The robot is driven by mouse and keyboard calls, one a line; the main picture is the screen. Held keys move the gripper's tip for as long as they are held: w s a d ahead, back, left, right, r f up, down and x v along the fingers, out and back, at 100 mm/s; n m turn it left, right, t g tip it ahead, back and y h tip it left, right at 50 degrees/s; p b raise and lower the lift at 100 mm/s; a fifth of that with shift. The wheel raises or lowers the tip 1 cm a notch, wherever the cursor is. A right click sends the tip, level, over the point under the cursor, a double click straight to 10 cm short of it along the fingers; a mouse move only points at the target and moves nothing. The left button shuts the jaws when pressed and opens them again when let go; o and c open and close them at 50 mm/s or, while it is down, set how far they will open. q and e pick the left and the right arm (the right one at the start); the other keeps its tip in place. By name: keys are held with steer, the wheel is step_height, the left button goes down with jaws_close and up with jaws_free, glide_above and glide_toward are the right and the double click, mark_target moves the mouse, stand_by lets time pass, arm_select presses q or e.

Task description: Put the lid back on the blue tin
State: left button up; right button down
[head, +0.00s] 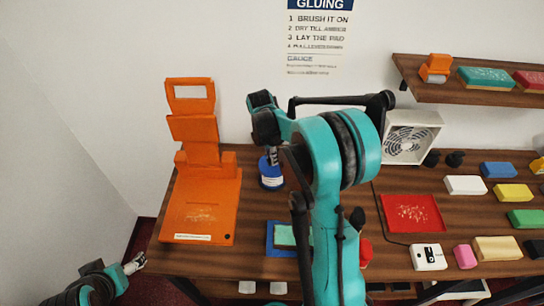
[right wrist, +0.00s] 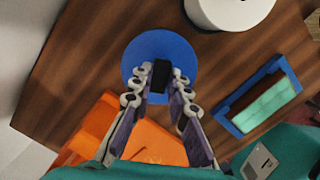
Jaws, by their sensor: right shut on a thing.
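The blue tin (head: 271,183), with a white label, stands on the counter between the orange stand and my right arm. My right gripper (head: 271,157) is right above it, partly hidden by its own arm. In the right wrist view, the right gripper (right wrist: 161,85) is shut on the black knob of the round blue lid (right wrist: 142,52). The lid covers the tin's top from that side, and I cannot tell whether it rests on the rim or hovers just above. My left gripper (head: 135,263) is low at the left, off the counter, its jaws too small to judge.
The orange stand (head: 205,205) is left of the tin. A blue tray (head: 270,238) with a green pad lies in front; it also shows in the wrist view (right wrist: 240,122). A white round container (right wrist: 228,12) is close to the lid. A red tray (head: 412,212) and several coloured blocks lie right.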

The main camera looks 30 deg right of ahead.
stand_by(0.3)
steer(key=c, duration=0.9)
jaws_free()
steer(key=shift+r+p, duration=2.35)
steer(key=shift+r, duration=1.2)
jaws_close()
steer(key=shift+f, duration=0.3)
